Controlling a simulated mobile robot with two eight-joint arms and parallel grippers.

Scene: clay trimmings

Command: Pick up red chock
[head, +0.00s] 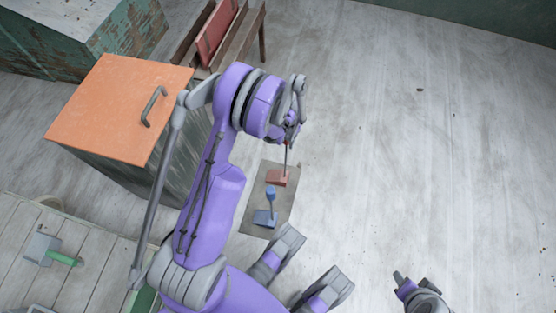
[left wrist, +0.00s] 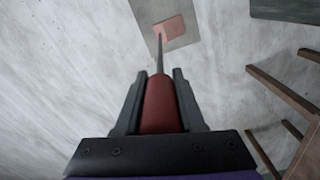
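The red chock (head: 277,178) has a flat red base, a thin rod and a thick red handle. In the head view its base shows over the grey-brown mat (head: 287,204), and my left gripper (head: 289,137) is above it at the rod's top. In the left wrist view the red handle (left wrist: 160,105) sits between the two dark fingers of my left gripper (left wrist: 160,88), which look closed against its sides. The rod runs down to the base (left wrist: 170,28). I cannot tell whether the base touches the mat. My right gripper (head: 400,279) shows small at the lower right.
A blue chock (head: 265,217) stands on the mat close to the red one. An orange-topped cabinet (head: 110,110) with a handle is at the left. A wooden rack (head: 238,42) stands behind. A grey tool with a green handle (head: 62,259) lies lower left. The right floor is clear.

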